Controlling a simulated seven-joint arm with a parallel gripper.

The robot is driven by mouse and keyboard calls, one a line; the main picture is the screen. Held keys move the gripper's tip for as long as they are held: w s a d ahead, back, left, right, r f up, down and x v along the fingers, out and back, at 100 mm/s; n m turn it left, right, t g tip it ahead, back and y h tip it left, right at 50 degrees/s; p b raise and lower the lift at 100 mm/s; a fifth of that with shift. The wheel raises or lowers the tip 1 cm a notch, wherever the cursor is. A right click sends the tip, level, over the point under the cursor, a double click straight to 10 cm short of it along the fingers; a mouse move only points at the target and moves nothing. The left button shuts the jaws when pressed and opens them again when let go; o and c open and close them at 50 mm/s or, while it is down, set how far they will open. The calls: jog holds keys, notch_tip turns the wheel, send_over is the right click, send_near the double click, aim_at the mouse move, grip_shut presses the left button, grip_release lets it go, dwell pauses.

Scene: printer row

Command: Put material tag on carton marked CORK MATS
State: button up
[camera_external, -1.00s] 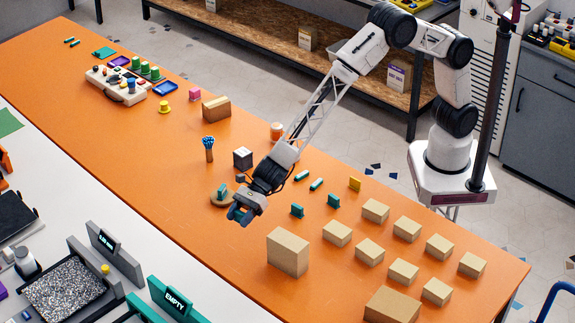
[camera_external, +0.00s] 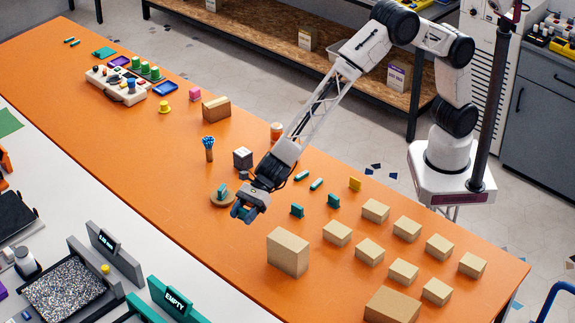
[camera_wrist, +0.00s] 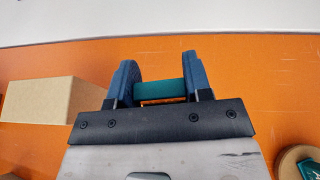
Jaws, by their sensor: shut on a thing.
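My gripper (camera_external: 243,213) hangs over the orange table, just in front of a round wooden base (camera_external: 214,203) with a teal piece on it. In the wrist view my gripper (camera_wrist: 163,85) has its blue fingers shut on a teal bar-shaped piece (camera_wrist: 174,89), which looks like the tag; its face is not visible. Several tan cartons stand to the right, including a tall carton (camera_external: 288,253), a small carton (camera_external: 337,233) and a large low carton (camera_external: 391,306). No marking reading CORK MATS is legible on any of them. A tan carton (camera_wrist: 45,101) shows left in the wrist view.
Two teal pieces, one (camera_external: 297,210) and another (camera_external: 333,200), stand between my gripper and the cartons. A dark cube (camera_external: 242,158) and a holder with blue tips (camera_external: 209,148) stand behind.

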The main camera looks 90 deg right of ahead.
jog(key=s+r+n+g+y, duration=0.1)
jog(key=s+r+n+g, duration=0.2)
jog(key=s, duration=0.9)
jog(key=s+r+n+g+y, duration=0.1)
jog(key=s+r+n+g, duration=0.2)
jog(key=s, duration=1)
jog(key=shift+s+a+r+n+g+y, duration=0.2)
jog(key=shift+r+n+g+y, duration=0.15)
jog(key=shift+n+g, duration=0.5)
jog(key=shift+w, duration=0.1)
send_over(288, 242)
jog(key=shift+a+f, duration=0.1)
jog(key=shift+f, duration=0.65)
jog(key=shift+f, duration=1.75)
jog(key=shift+f, duration=0.15)
jog(key=o, duration=0.9)
